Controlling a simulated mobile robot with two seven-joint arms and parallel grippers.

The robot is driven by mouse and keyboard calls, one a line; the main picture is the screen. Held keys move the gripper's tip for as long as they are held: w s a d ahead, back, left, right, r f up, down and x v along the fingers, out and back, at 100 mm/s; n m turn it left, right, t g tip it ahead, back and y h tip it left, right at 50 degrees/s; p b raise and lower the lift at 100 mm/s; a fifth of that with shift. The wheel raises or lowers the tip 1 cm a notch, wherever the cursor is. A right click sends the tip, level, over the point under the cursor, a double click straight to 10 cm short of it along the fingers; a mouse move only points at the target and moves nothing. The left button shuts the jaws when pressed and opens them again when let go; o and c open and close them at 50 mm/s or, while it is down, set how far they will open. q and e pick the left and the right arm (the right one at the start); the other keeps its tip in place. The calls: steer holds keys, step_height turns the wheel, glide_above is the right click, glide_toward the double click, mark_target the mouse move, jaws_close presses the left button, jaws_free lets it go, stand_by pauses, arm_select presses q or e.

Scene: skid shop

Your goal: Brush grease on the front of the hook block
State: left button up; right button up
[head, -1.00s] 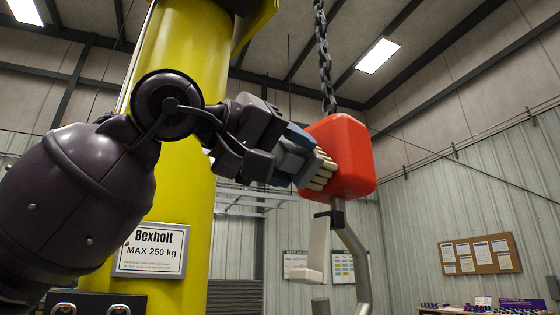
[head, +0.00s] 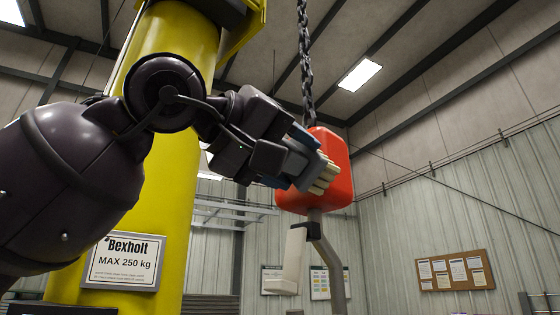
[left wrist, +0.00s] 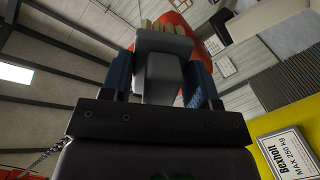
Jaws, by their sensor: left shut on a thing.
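The red hook block (head: 331,184) hangs on a dark chain (head: 304,60), with a grey metal hook (head: 331,262) below it. My left gripper (head: 285,155) is shut on a grey brush (head: 300,160) with pale bristles. Any grease on the block is not visible. My right gripper is not in view.
A yellow column (head: 165,60) with a Bexholt MAX 250 kg sign (head: 123,262) stands behind my left arm. A notice board (head: 455,270) hangs on the far right wall. The space right of the block looks open.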

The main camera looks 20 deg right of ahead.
arm_select(q)
steer(key=shift+s+d, duration=0.25)
steer(key=shift+s, duration=0.15)
steer(key=shift+r+p, duration=0.9)
steer(key=shift+r, duration=0.25)
steer(key=shift+w, duration=0.1)
steer(key=shift+w+a+p, duration=0.3)
steer(key=shift+w+a, duration=0.15)
steer(key=shift+w, duration=0.35)
steer(key=shift+w+a+p, duration=0.3)
steer(key=shift+w+a, duration=0.15)
steer(key=shift+w, duration=0.3)
steer(key=shift+w, duration=0.1)
steer(key=w+a, duration=0.3)
steer(key=w, duration=0.3)
steer(key=shift+a+p, duration=0.2)
steer(key=shift+p, duration=0.25)
steer(key=shift+r, duration=0.15)
